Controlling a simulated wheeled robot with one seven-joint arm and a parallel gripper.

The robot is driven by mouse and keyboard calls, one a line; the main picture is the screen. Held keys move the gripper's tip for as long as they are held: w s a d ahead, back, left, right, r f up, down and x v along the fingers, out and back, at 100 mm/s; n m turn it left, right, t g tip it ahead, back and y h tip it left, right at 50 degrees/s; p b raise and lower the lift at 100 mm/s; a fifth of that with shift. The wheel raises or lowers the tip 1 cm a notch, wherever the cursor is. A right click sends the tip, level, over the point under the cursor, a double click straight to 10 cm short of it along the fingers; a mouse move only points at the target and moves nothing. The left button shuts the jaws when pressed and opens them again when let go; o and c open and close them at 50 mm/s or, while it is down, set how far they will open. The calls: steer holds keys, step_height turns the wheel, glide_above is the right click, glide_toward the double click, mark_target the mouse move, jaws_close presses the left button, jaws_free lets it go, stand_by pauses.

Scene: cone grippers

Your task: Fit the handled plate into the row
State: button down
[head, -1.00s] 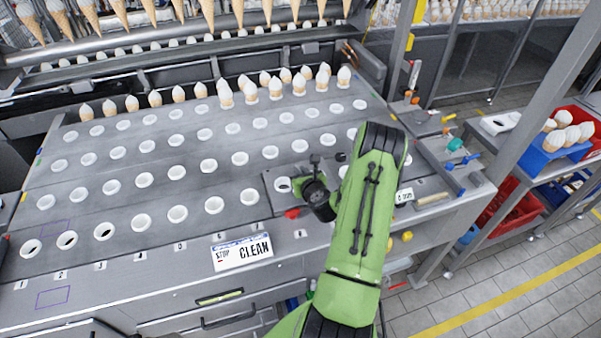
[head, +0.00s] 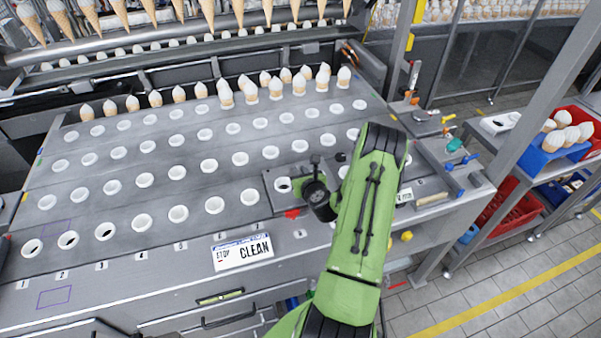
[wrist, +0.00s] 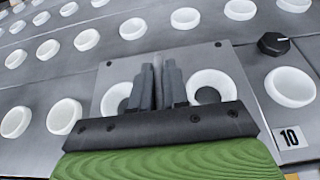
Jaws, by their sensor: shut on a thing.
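The handled plate (wrist: 205,62) is a flat grey plate with two white rings, one on each side of its upright handle (wrist: 157,72). My gripper (wrist: 165,72) is shut on the handle, and its fingers hide most of it. In the head view the plate (head: 270,184) is at the right part of the front row, largely hidden by my arm. Its left ring (head: 283,185) shows there. In the wrist view the plate lies roughly in line with the rings on either side. I cannot tell whether it is flush with the table or slightly above it.
Rows of white rings cover the grey table (head: 120,190). A ring (wrist: 290,87) with the label 10 and a black knob (wrist: 273,44) are right of the plate. Several cones (head: 250,92) stand at the back.

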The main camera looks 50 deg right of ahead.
steer(key=shift+f+b, duration=0.75)
steer(key=shift+f, duration=0.2)
stand_by(0.7)
steer(key=c, duration=1.1)
jaws_free()
steer(key=shift+o, duration=0.2)
steer(key=shift+s, duration=0.1)
